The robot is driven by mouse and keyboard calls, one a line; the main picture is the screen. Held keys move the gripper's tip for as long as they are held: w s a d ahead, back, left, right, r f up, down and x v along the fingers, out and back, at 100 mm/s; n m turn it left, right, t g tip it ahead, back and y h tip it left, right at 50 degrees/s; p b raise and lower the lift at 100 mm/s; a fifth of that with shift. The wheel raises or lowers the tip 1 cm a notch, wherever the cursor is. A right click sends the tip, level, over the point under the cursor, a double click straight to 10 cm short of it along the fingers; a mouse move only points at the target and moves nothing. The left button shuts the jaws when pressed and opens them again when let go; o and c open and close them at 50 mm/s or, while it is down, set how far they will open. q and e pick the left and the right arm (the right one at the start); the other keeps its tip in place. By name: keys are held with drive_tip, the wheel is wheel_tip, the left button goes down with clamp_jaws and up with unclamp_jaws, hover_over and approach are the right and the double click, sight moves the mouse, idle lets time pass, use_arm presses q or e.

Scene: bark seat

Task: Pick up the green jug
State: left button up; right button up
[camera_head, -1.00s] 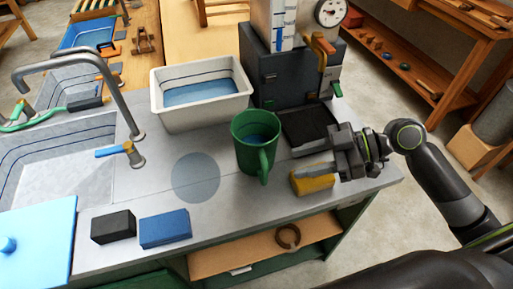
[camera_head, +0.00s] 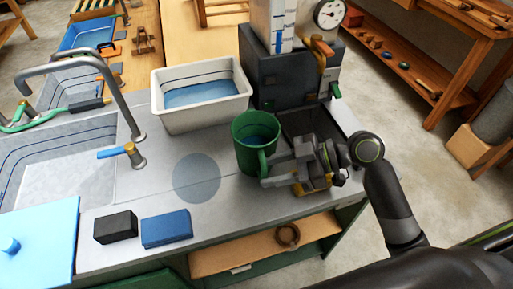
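The green jug (camera_head: 243,131) stands upright on the grey counter. It has water-blue inside, and its handle (camera_head: 262,162) faces the front. My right gripper (camera_head: 270,171) is just right of the jug, pointing left with its fingertips at the handle. The fingers look spread apart; whether they touch the handle I cannot tell. My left gripper is out of view.
A yellow block (camera_head: 319,190) lies partly hidden beneath my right gripper. A white basin (camera_head: 204,118) and a dark dispenser (camera_head: 285,80) stand behind the jug. A black block (camera_head: 115,227) and a blue block (camera_head: 166,229) lie at the front. The round grey mark (camera_head: 196,178) is bare.

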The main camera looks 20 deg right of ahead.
drive_tip(key=shift+p+x, duration=0.4)
drive_tip(key=shift+x, duration=1.5)
drive_tip(key=shift+s, duration=0.1)
clamp_jaws()
